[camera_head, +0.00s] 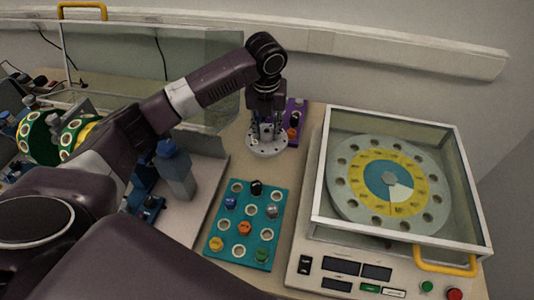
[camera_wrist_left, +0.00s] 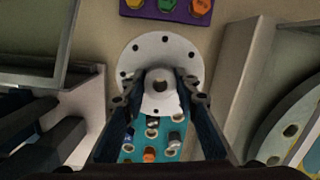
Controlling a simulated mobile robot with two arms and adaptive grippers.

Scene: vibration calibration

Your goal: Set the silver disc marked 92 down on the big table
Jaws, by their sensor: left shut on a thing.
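A silver disc (camera_head: 268,151) with small holes near its rim is under my left gripper (camera_head: 266,128), whose fingers point down. In the left wrist view the disc (camera_wrist_left: 145,48) looks pale and round with a raised hub, and the fingers (camera_wrist_left: 160,86) are shut on that hub. The disc is flat, over or on the beige big table (camera_head: 246,168); I cannot tell whether it touches. No number 92 is readable. My right gripper is not in view.
A teal tray (camera_head: 214,250) of coloured pieces lies in front of the disc. A purple tray (camera_head: 301,109) is close behind it to the right. A glass-covered machine with a yellow dial (camera_head: 374,162) stands at right. A glass case (camera_head: 214,62) stands behind left.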

